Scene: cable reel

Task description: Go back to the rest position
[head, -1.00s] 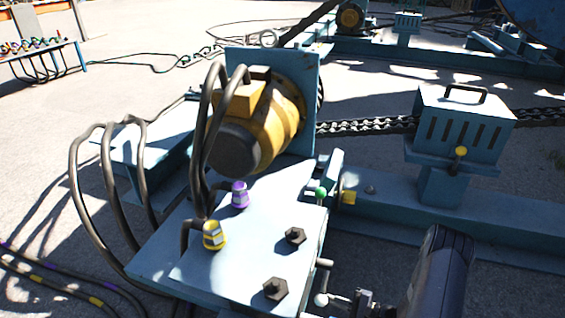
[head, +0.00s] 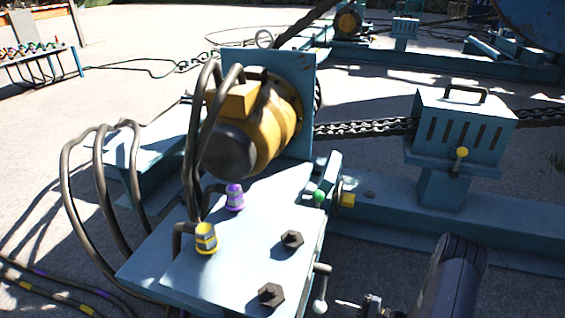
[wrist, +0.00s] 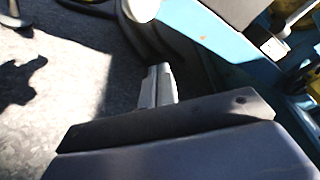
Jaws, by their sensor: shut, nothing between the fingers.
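My gripper (head: 372,306) shows at the bottom edge of the head view, low and to the right of the blue motor plate. In the wrist view its two grey fingers (wrist: 158,84) lie side by side, shut, with nothing seen between them. They are over grey ground in that view, left of a blue steel part (wrist: 215,40). My dark arm link stands at the lower right of the head view. The gripper appears apart from the lever with a pale ball (head: 320,306) at the plate's front right corner.
A yellow motor (head: 255,135) with thick black hoses stands behind yellow and purple banded connectors (head: 205,238) (head: 234,197). A green-knobbed lever (head: 319,196) is at the plate's right edge. A vented blue box (head: 462,125) stands on a beam.

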